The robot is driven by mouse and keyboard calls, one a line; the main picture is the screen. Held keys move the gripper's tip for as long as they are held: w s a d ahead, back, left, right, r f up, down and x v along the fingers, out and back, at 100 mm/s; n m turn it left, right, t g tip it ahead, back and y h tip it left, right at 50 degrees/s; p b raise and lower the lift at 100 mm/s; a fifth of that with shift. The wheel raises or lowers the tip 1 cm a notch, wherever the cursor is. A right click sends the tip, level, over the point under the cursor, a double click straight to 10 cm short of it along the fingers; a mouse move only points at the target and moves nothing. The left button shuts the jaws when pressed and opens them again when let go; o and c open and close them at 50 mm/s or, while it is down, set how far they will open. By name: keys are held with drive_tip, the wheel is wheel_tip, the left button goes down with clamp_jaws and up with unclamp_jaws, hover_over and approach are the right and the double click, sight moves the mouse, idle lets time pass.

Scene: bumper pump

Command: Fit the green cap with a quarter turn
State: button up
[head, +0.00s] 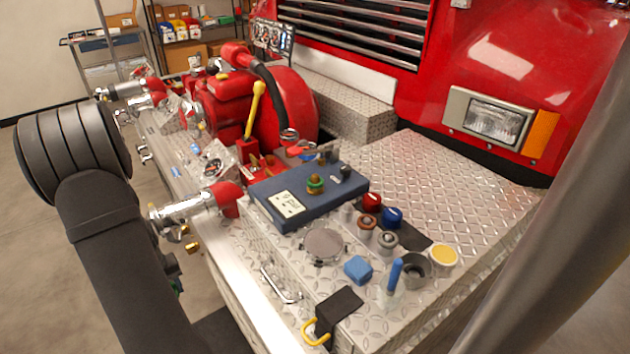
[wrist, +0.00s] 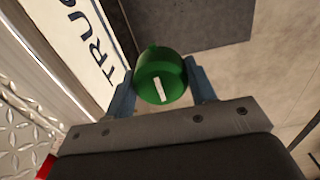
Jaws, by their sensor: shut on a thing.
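The green cap (wrist: 160,72) sits between the two blue-grey fingers of my gripper (wrist: 163,82) in the wrist view. The fingers touch it on both sides, and a white bar mark on its face runs nearly upright in that view. In the head view my gripper is low beside the bumper's left edge, mostly hidden behind my arm, with a bit of green (head: 178,286) showing. A brass fitting with a green ring (head: 315,184) stands upright on the blue panel (head: 285,206), well apart from my gripper.
A red cap (head: 372,201) and a blue cap (head: 392,216) lie on a black mat right of the panel. A chrome, red-ended pipe (head: 190,206) lies left of the panel.

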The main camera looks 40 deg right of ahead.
idle(0.3)
drive_tip(key=w+d+r+m, duration=0.1)
drive_tip(key=w+d+r, duration=0.35)
drive_tip(key=r, duration=0.45)
drive_tip(key=w+d+r+m, duration=0.2)
drive_tip(key=w+d+r, duration=0.25)
drive_tip(key=r, duration=0.45)
drive_tip(key=n, duration=0.3)
approach(316, 176)
drive_tip(key=shift+w+a+f, duration=0.25)
drive_tip(key=shift+w, duration=0.05)
drive_tip(key=shift+s+d, duration=0.2)
drive_tip(key=shift+d, duration=0.05)
drive_tip(key=shift+f, duration=2.35)
drive_tip(key=shift+f, duration=1.6)
